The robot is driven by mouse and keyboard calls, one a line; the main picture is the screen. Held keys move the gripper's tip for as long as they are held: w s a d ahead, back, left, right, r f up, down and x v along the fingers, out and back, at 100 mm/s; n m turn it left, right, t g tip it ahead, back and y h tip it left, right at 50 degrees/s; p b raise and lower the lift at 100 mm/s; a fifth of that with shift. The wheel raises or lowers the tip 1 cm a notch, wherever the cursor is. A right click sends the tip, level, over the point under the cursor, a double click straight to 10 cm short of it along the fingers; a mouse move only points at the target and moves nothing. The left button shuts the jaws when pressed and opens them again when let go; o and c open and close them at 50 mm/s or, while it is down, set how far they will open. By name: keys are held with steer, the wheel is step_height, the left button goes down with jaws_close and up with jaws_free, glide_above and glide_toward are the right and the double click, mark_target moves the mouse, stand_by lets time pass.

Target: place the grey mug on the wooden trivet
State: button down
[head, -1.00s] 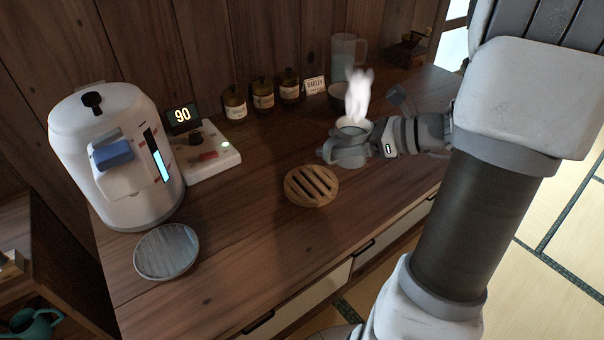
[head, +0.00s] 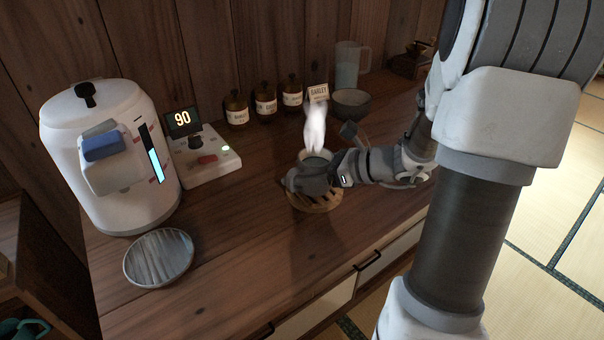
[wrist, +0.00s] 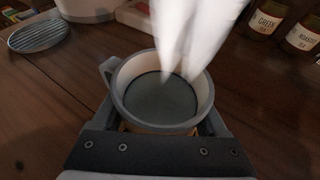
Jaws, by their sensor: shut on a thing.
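The grey mug (head: 316,155) is upright in my gripper (head: 310,176), with white steam rising from it. In the wrist view the mug (wrist: 122,112) shows dark liquid inside and its handle at the left. My gripper (wrist: 160,135) is shut around the mug's body. The round slatted wooden trivet (head: 318,203) lies on the counter directly below the mug and gripper, which hide most of it. A pale wooden edge shows under the mug in the wrist view. I cannot tell whether the mug touches the trivet.
A white kettle dispenser (head: 110,160) with a control box reading 90 (head: 200,160) stands at the left. A round drip plate (head: 158,258) lies in front of it. Several labelled jars (head: 265,104), a dark bowl (head: 351,104) and a clear pitcher (head: 347,68) stand behind. The counter's front is clear.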

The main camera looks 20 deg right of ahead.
steer(key=shift+f, duration=0.1)
jaws_free()
steer(key=shift+s+d+r, duration=0.1)
steer(key=shift+d+r, duration=0.05)
steer(key=shift+r, duration=0.2)
steer(key=p+v, duration=0.4)
steer(key=v, duration=0.7)
steer(key=shift+s+d, duration=0.15)
steer(key=shift+s, duration=0.2)
